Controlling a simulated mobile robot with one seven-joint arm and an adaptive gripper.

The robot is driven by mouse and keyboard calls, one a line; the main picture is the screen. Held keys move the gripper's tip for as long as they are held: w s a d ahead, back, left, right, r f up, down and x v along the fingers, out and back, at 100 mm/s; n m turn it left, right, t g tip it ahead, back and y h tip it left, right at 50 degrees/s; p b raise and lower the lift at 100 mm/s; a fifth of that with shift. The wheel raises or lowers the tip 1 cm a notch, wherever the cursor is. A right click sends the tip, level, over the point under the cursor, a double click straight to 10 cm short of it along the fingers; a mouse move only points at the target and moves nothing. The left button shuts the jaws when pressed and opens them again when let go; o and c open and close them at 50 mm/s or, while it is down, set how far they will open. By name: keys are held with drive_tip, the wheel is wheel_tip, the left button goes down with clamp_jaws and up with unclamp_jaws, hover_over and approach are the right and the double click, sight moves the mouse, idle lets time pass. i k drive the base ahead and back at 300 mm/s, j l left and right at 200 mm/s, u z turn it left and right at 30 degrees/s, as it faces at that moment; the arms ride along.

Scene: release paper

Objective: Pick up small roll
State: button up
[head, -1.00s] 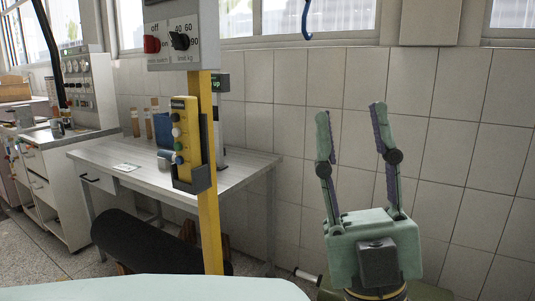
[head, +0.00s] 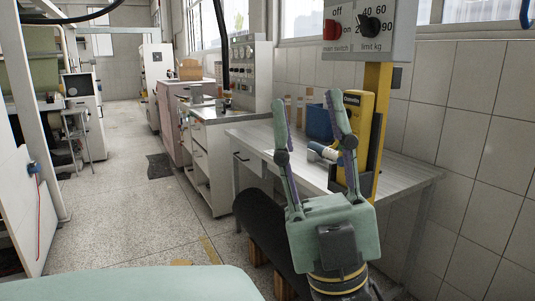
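My gripper (head: 308,102) is in the head view, pointing up. Its two green and purple fingers are spread apart with nothing between them, so it is open and empty. Behind its right finger, a small pale cylinder with a dark blue end (head: 322,152) lies on the grey table (head: 408,176). It is partly covered by that finger, and I cannot tell for sure if it is the small roll. A large black roll (head: 262,232) lies low beside the table, partly hidden by my gripper.
A yellow post (head: 376,95) with a switch box (head: 368,28) stands in front of the table. A blue container (head: 319,122) stands on the table. White cabinets (head: 208,165) line the left of the table. The aisle floor (head: 130,215) at left is open.

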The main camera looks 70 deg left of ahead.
sight(329, 153)
drive_tip(key=u, duration=1.5)
drive_tip(key=i+j, duration=0.1)
drive_tip(key=i+j+z, duration=0.1)
drive_tip(key=i+j, duration=0.15)
drive_tip(key=i+j+z, duration=0.1)
drive_tip(key=i+j, duration=0.15)
drive_tip(key=j, duration=0.15)
drive_tip(key=i+j, duration=0.2)
drive_tip(key=j, duration=0.15)
drive_tip(key=i+j+z, duration=0.25)
drive_tip(key=i+j, duration=0.2)
drive_tip(key=j, duration=0.3)
drive_tip(key=i+j+z, duration=0.1)
drive_tip(key=j, duration=0.3)
drive_tip(key=i+j+z, duration=0.1)
drive_tip(key=i+j, duration=0.15)
drive_tip(key=i, duration=0.25)
drive_tip(key=i+l, duration=0.2)
